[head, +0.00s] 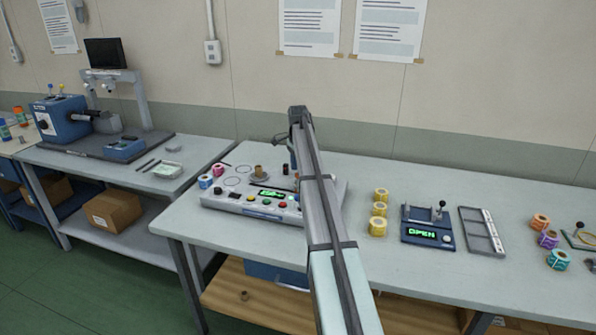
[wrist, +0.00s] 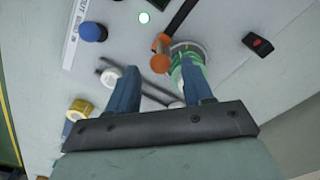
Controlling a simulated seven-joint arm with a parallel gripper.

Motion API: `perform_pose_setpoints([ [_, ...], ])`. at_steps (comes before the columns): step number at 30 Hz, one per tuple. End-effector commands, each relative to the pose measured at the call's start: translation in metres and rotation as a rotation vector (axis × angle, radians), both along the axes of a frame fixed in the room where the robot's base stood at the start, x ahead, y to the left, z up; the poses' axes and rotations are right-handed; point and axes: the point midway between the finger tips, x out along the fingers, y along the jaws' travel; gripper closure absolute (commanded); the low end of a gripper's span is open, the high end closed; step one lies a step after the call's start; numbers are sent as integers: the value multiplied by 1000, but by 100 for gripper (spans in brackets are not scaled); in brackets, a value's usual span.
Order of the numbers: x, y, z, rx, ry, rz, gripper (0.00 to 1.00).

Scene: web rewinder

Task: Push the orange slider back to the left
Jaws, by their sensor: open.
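The orange slider (wrist: 160,61) shows in the wrist view as an orange knob with a short orange arm, beside a green roll (wrist: 177,75) on a round grey base. My gripper (wrist: 158,67) is open, one blue finger on each side of the knob's column in the picture. The right finger overlaps the green roll. I cannot tell whether either finger touches the slider. In the head view my arm covers the right part of the rewinder panel (head: 225,198), and the slider cannot be made out there.

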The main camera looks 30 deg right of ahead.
Motion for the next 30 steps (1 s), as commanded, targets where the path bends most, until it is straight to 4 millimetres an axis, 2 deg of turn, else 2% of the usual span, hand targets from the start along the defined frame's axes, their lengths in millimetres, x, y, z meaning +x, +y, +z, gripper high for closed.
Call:
perform_pose_setpoints([
  [6,0,0,-14,0,0,0,49],
  [15,0,0,-15,0,0,0,49],
  [30,0,0,-15,0,0,0,96],
])
